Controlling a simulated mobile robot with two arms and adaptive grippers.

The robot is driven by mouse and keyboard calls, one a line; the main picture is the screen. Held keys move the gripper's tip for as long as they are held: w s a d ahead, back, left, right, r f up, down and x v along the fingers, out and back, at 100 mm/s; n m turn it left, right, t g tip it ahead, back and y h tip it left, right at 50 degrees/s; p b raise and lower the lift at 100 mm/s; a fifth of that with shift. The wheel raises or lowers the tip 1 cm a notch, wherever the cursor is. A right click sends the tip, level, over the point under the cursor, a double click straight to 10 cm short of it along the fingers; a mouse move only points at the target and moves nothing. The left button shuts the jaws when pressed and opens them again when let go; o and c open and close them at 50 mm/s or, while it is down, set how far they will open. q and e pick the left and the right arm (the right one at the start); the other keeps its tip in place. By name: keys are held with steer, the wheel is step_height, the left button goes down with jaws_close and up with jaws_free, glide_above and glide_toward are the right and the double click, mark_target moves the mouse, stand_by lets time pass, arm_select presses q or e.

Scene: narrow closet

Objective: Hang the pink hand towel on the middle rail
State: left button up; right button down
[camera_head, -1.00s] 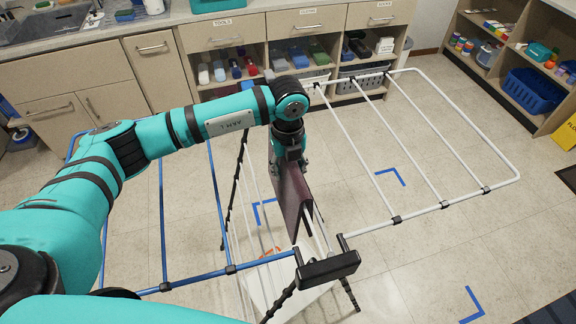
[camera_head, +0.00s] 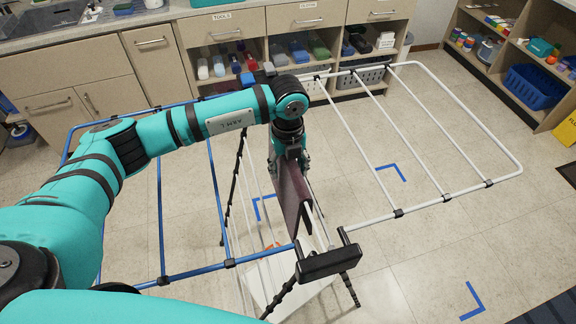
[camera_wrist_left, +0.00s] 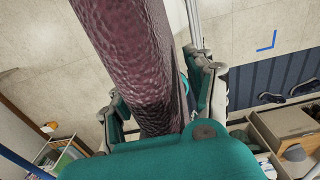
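The hand towel (camera_head: 290,194) looks dark plum rather than pink. It hangs folded at the middle section of the drying rack, and white rails (camera_head: 320,228) come out at its near end. Which rail bears it is partly hidden. My left gripper (camera_head: 290,164) points down at the towel's upper part. In the left wrist view the towel (camera_wrist_left: 145,60) runs between the two fingers, which stand apart on either side with a small gap visible on the right. My right gripper is not in view.
The rack has a blue-railed wing (camera_head: 162,215) at left and a white-railed wing (camera_head: 432,206) at right. A black end bracket (camera_head: 328,264) is nearest me. Cabinets and cubbies (camera_head: 150,40) line the back; a blue basket (camera_head: 534,87) sits in the right shelf.

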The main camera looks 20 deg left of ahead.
arm_select(q)
steer(key=shift+o, duration=0.5)
steer(key=shift+f, duration=0.1)
step_height(320, 180, up, 12)
steer(key=shift+r, duration=0.1)
